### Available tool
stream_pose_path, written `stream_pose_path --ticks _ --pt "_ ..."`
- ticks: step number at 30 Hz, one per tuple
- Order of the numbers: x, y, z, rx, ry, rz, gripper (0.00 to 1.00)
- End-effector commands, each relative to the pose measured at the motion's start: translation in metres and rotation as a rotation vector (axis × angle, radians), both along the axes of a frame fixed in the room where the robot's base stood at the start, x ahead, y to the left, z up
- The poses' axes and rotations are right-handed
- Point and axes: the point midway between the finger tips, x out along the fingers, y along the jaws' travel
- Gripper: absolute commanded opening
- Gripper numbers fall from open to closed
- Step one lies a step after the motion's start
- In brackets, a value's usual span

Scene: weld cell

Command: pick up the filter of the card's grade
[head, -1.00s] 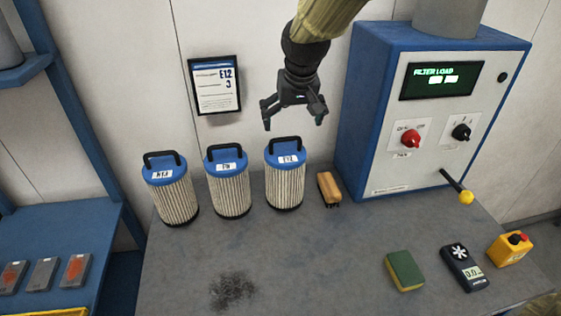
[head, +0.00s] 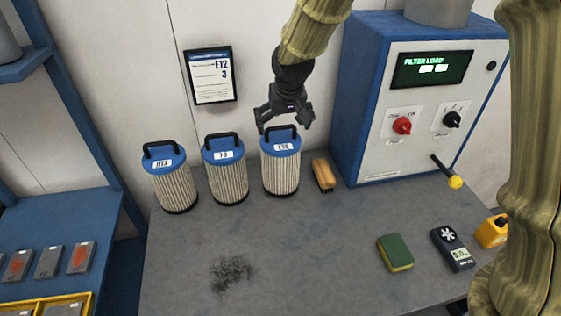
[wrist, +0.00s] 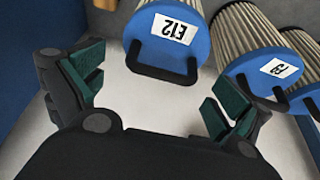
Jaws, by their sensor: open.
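The card (head: 211,76) on the wall reads E12 and 3. Three pleated filters with blue caps and black handles stand upright in a row below it. The left filter (head: 174,188) has a label that looks like H13. The middle filter (head: 228,184) has a short label, hard to read; it also shows in the wrist view (wrist: 275,66). The right filter (head: 281,174) is labelled E12, clear in the wrist view (wrist: 174,30). My gripper (head: 284,130) is open and empty at the E12 filter's handle; the wrist view shows the handle ahead between the fingers, apart from them.
A brush (head: 323,175) lies right of the E12 filter, beside the blue cabinet (head: 358,100) reading FILTER LOAD. A sponge (head: 396,252), a handheld meter (head: 452,248) and a yellow box (head: 492,232) are at front right. The front middle bench is clear except for a dark smudge (head: 232,273).

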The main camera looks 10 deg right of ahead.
Motion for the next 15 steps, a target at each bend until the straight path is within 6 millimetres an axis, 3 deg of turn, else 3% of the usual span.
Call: stream_pose_path --ticks 15 --pt "0.014 0.003 -0.033 -0.001 0.000 0.002 1.00"
